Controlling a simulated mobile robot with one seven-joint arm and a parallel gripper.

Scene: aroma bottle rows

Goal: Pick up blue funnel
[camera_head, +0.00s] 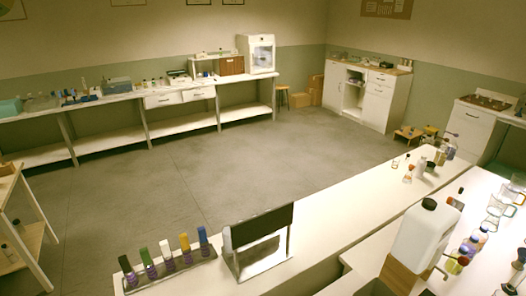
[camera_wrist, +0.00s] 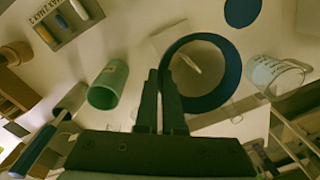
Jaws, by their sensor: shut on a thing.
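In the wrist view, the blue funnel (camera_wrist: 207,103) shows as a dark blue ring with a pale middle, just right of my fingers. My gripper (camera_wrist: 160,74) is shut, with its two dark fingers close together at the left edge of this ring and its rim between them. How far the funnel is from the surface below cannot be told. In the head view I cannot make out my gripper or the funnel.
In the wrist view, a green cup (camera_wrist: 108,86) lies close left of my fingers. A clear beaker (camera_wrist: 277,75) is at right, a dark blue disc (camera_wrist: 242,10) at top, and a rack (camera_wrist: 66,40) at upper left. Other items crowd the lower left.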

